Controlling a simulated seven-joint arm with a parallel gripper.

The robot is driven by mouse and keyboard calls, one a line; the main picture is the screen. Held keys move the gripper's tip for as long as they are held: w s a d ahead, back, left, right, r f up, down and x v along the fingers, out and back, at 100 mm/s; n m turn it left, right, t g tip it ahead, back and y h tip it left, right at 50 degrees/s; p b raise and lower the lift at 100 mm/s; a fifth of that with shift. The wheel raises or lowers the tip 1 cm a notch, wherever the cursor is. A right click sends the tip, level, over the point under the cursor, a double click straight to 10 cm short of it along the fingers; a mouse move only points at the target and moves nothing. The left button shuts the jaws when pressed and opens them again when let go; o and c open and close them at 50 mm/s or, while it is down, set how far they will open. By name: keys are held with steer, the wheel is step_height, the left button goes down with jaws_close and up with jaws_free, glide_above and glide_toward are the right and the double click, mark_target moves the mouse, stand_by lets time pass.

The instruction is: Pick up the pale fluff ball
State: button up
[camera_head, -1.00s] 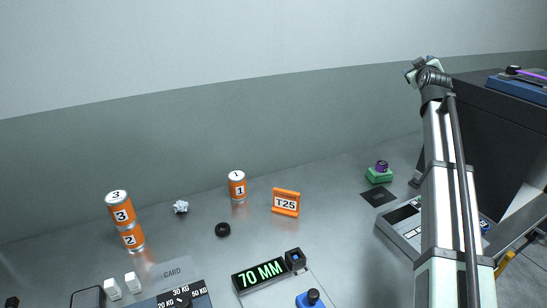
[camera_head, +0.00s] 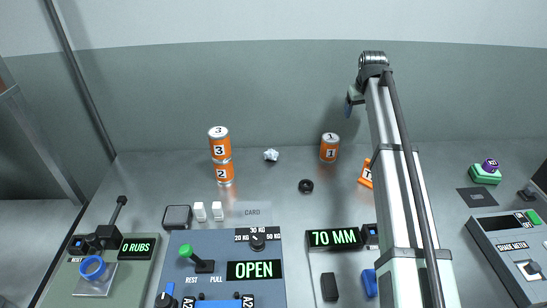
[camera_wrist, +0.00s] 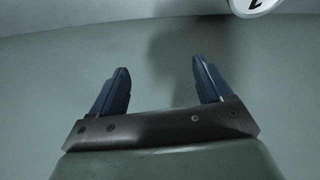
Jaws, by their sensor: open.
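The pale fluff ball (camera_head: 271,155) is a small, crumpled whitish lump on the grey table near the back wall. The ball does not show in the wrist view.
Control panels (camera_head: 230,255) fill the foreground.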

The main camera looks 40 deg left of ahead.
steer(key=s+a+n+g, duration=0.2)
steer(key=s+a+n, duration=0.1)
steer(key=s+a, duration=0.85)
steer(key=n+g, duration=0.1)
steer(key=n, duration=0.2)
glide_toward(272, 153)
steer(key=f, duration=0.3)
steer(key=a+f, duration=0.1)
steer(key=f, duration=0.4)
steer(key=shift+w+a+f, duration=0.2)
steer(key=shift+w+f, duration=0.1)
steer(key=shift+f, duration=0.1)
steer(key=shift+c, duration=0.3)
steer(key=c, duration=1)
steer(key=shift+r, duration=0.15)
